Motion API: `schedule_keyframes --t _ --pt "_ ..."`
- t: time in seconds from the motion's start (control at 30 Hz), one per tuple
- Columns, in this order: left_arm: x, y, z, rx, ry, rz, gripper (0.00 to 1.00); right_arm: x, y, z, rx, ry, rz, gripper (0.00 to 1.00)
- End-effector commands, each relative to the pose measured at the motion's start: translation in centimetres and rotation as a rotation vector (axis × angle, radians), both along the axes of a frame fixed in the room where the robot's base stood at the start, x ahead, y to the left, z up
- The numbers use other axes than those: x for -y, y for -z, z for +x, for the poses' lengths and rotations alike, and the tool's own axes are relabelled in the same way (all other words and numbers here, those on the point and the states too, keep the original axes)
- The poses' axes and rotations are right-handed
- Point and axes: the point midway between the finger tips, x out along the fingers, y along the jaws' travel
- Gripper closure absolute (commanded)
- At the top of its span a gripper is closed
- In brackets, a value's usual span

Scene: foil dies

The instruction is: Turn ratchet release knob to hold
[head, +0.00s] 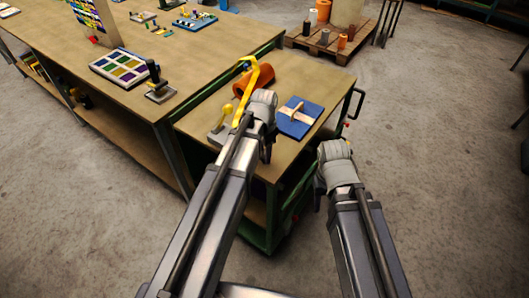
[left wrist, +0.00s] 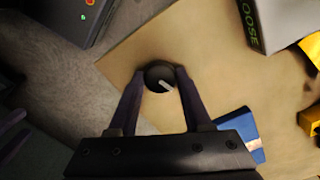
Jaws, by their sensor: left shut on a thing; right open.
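In the left wrist view a round dark knob (left wrist: 156,72) with a white pointer mark sits between the fingertips of my left gripper (left wrist: 160,80). The fingers are shut on its two sides, and the pointer slants to the lower right. A grey block with the letters "OOSE" (left wrist: 256,22) stands at the upper right.
The small bench (head: 308,75) holds an orange roll (head: 244,84), a yellow curved bar (head: 262,74), and a blue board (head: 291,128) with a wooden piece. A long bench (head: 150,50) adjoins at the left. Open floor (head: 430,180) lies to the right.

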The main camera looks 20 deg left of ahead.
Motion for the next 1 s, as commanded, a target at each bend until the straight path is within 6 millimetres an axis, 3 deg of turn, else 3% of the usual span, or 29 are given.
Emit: schedule_keyframes --t 1.0 --pt "0.0 0.01 -0.01 0.0 -0.951 0.0 1.0 0.0 0.01 0.0 0.0 0.0 0.0 0.5"
